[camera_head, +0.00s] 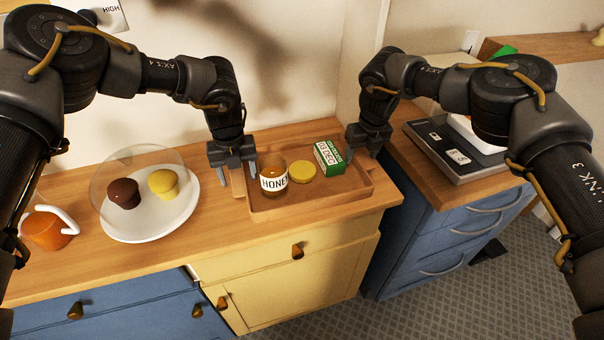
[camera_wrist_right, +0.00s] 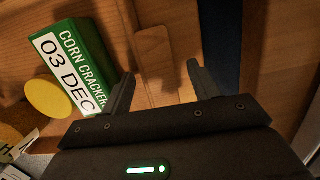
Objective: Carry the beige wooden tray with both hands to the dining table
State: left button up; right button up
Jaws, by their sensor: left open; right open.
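The beige wooden tray (camera_head: 320,206) sits on the wooden counter. It carries a honey jar (camera_head: 273,178), a yellow round lid-like piece (camera_head: 303,172) and a green corn cracker box (camera_head: 330,157). My left gripper (camera_head: 237,176) is open at the tray's left end, fingers pointing down. My right gripper (camera_head: 362,156) is open at the right end. In the right wrist view its fingers (camera_wrist_right: 162,90) stand apart on either side of the tray's rounded end handle (camera_wrist_right: 155,55); the green box (camera_wrist_right: 75,60) is close to one finger. Contact with the handles is unclear.
Left of the tray, a white plate (camera_head: 150,225) holds two muffins under a clear dome, beside an orange mug (camera_head: 47,231). A gap separates this counter from the blue-drawer unit (camera_head: 440,235) at right, which carries a dark flat appliance (camera_head: 450,150).

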pick_arm(q)
jog(key=shift+s+r, duration=0.1)
pick_arm(e)
jog(key=shift+s+r, duration=0.1)
pick_arm(q)
jog(key=shift+s, duration=0.1)
jog(key=shift+c, duration=1)
pick_arm(e)
jog(key=shift+s+r, duration=0.1)
jog(key=shift+c, duration=1)
pick_arm(q)
grip_shut()
pick_arm(e)
grip_shut()
pick_arm(q)
jog(key=shift+r, duration=0.2)
pick_arm(e)
jog(key=shift+r, duration=0.1)
